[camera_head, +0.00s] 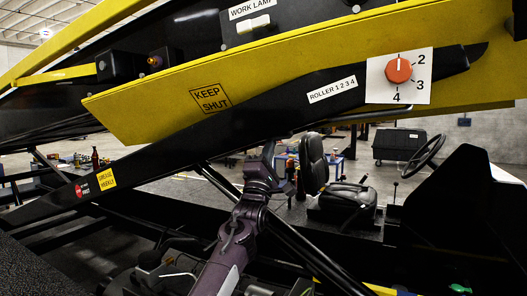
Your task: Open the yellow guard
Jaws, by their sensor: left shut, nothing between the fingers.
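The yellow guard (290,75) is a long slanted yellow panel across the upper middle, rising to the right. A "KEEP SHUT" label (210,97) is on its left part. It lies along the black side beam; I cannot tell from this view whether it is shut or partly open. My left gripper (268,152), on a dark purple arm, points up at the lower edge of the black beam, below the guard. It is shut and empty, and appears apart from the guard. My right gripper is not in view.
An orange roller knob (398,70) on a white plate is at the upper right. A "WORK LAMP" switch (253,24) is above the guard. The black beam (150,160) runs below it. A seat (345,195) and steering wheel (425,156) stand at the right.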

